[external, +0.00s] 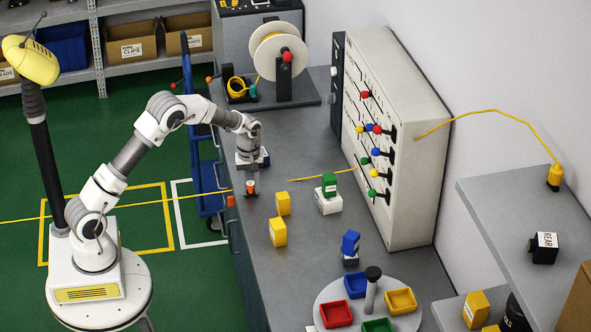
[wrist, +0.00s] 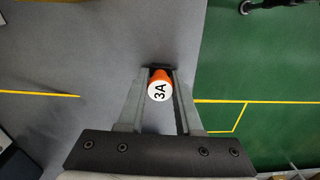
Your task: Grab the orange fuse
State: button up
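The orange fuse (wrist: 159,90) has a round white top marked 3A and shows between the two fingers of my gripper (wrist: 159,80) in the wrist view. The fingers lie close along both of its sides. I cannot tell whether they press on it or leave a small gap. In the external view the orange fuse (external: 250,186) is at the left edge of the grey bench, directly under my wrist, with my gripper (external: 250,183) around it. Its lower end is hidden or too small to make out.
Two yellow blocks (external: 278,232) stand right of my gripper on the grey bench (external: 318,258). A green fuse (external: 329,183) sits in a white block behind them. A blue piece (external: 350,243) and a round tray of coloured bins (external: 330,289) are nearer. A spool (external: 280,52) stands behind.

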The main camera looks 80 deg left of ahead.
grip_shut()
jog(key=shift+r, duration=0.15)
